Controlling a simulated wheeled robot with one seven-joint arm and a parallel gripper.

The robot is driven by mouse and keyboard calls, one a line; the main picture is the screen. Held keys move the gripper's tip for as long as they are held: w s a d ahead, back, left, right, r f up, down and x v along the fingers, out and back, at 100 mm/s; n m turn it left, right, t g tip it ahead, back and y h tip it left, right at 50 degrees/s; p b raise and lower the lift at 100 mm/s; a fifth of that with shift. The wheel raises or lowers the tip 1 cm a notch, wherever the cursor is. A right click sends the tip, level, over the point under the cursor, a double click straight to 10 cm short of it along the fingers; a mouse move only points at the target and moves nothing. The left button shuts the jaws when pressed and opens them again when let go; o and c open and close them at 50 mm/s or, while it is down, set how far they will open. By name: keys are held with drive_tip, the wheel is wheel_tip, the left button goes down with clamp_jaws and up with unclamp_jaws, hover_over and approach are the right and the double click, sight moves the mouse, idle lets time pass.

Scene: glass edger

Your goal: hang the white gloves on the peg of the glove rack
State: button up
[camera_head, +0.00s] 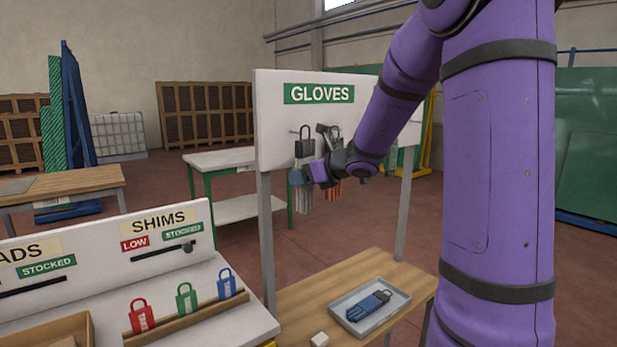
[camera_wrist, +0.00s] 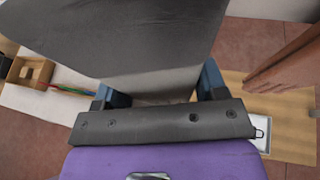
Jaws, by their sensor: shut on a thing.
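My gripper (camera_head: 301,178) is shut on the white gloves (camera_head: 304,200) in front of the glove rack (camera_head: 270,110). Their pale fingers hang below my gripper, and their dark cuff with its loop (camera_head: 305,147) stands upright above it, against the board. A peg tip (camera_head: 293,132) shows just left of the loop; I cannot tell whether the loop is around a peg. In the wrist view, a dark grey surface (camera_wrist: 130,40), seemingly the cuff, fills the space between and beyond my blue fingertips (camera_wrist: 158,88).
Orange gloves (camera_head: 334,188) with a dark cuff hang just right, partly behind my wrist. Blue gloves (camera_head: 368,306) lie in a grey tray (camera_head: 340,311) on the wooden bench (camera_head: 300,297) below. The shims stand (camera_head: 180,238) is at front left. My arm hides the board's right part.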

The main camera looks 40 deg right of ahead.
drive_tip(key=shift+w+a+f, duration=0.1)
drive_tip(key=shift+w+f, duration=0.2)
drive_tip(key=shift+w, duration=0.75)
drive_tip(key=shift+w+f, duration=0.25)
drive_tip(key=shift+w, duration=0.8)
drive_tip(key=o, duration=1)
